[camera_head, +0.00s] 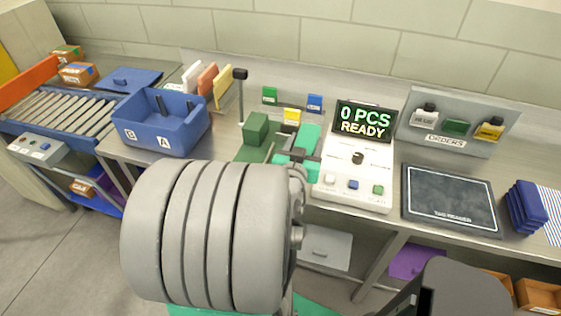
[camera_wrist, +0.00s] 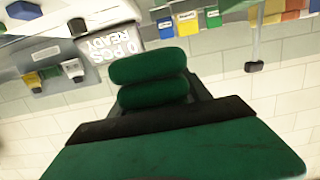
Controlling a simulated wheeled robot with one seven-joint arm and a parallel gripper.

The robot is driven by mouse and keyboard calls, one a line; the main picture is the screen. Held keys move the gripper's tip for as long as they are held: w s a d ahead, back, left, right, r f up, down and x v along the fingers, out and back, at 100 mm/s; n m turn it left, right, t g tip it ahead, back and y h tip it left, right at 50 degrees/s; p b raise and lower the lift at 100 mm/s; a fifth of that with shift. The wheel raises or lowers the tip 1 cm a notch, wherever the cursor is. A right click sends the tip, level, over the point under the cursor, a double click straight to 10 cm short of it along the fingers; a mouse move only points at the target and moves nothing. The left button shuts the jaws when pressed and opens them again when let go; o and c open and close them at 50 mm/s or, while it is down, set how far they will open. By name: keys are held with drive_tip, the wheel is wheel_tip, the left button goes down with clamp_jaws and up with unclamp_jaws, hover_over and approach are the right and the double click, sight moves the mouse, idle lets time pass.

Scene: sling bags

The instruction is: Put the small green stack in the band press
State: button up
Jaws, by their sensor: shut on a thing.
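The small green stack (camera_wrist: 150,80) shows in the wrist view as two rounded dark-green layers, one on the other. A black bar crosses the wrist view beside it, and a broad dark-green surface fills the bottom. My gripper (camera_head: 295,161) is shut on the stack, over the bench left of the console. In the head view my arm and gripper largely hide the stack. The console (camera_head: 352,170) reads "0 PCS READY" and carries buttons and a knob. A dark-green block (camera_head: 256,130) stands left of my gripper; I cannot tell whether it belongs to the band press.
A blue divided bin (camera_head: 160,137) stands left, beside a roller conveyor (camera_head: 62,105). A thin post (camera_head: 240,97) rises behind the green block. A dark pad (camera_head: 449,200) and a navy stack (camera_head: 527,200) lie right of the console. An orders rack (camera_head: 450,141) stands behind.

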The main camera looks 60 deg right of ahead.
drive_tip(key=w+d+f+b, duration=0.2)
drive_tip(key=w+b, duration=0.1)
drive_tip(key=b, duration=0.1)
drive_tip(key=w+d+f+b, duration=0.1)
drive_tip(key=w+f+b, duration=0.2)
drive_tip(key=w+d+f+b, duration=0.2)
drive_tip(key=w+f+b, duration=0.1)
drive_tip(key=b, duration=0.1)
drive_tip(key=shift+w+d+f+b, duration=0.2)
drive_tip(key=shift+w+d+b, duration=0.1)
drive_tip(key=shift+d, duration=0.05)
drive_tip(key=f+b, duration=0.3)
drive_tip(key=f, duration=0.1)
drive_tip(key=shift+w+d, duration=0.25)
drive_tip(key=shift+w, duration=0.1)
drive_tip(key=shift+r, duration=0.2)
drive_tip(key=shift+f, duration=0.15)
drive_tip(key=o, duration=1.5)
drive_tip(key=shift+o, duration=0.2)
